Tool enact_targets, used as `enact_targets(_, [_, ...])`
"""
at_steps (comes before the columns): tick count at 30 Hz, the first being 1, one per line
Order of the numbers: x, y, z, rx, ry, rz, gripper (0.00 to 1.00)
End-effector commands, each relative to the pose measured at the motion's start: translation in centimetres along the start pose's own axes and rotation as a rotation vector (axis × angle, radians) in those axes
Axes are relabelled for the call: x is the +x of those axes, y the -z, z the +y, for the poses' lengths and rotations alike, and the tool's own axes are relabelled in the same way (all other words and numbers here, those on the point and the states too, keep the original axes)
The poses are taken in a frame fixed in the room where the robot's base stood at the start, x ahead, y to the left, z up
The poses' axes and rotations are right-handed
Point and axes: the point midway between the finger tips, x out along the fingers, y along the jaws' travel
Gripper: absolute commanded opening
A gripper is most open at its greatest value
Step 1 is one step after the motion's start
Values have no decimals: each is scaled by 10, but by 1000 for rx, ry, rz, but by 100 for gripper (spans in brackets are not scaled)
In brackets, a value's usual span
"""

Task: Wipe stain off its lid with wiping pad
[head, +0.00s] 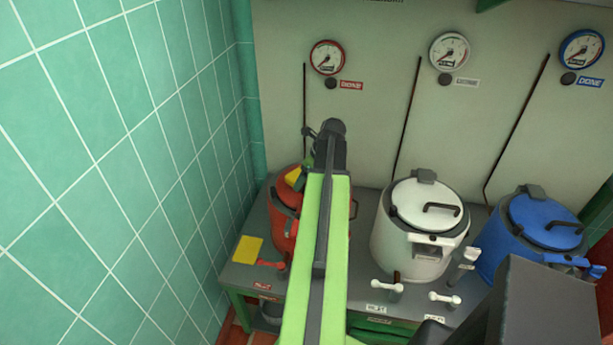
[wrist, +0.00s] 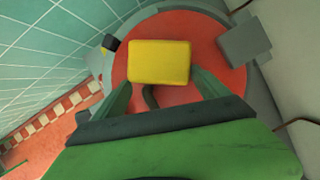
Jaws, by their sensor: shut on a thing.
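My gripper (wrist: 160,84) is shut on the yellow wiping pad (wrist: 159,62), a rectangular block at its fingertips. The pad is over the red lid (wrist: 225,75) of the red kettle; I cannot tell whether it touches the lid. In the head view, the red kettle (head: 283,228) stands at the left end of the bench, partly hidden behind my arm. A bit of the pad (head: 293,177) shows there beside my gripper. The dark lid handle (wrist: 150,97) shows just below the pad in the wrist view. No stain shows on the visible part of the lid.
A white kettle (head: 400,235) and a blue kettle (head: 500,245) stand to the right on the grey bench (head: 345,262). A flat yellow square (head: 247,250) lies at the bench's left front. A green tiled wall (head: 120,150) is close on the left. Gauges and pipes line the back wall.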

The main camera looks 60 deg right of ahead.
Motion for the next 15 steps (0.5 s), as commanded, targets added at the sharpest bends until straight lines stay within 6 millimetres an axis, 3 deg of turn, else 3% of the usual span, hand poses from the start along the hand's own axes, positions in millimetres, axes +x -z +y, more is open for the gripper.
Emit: enact_targets(15, [11, 5, 0, 1, 0, 0, 20])
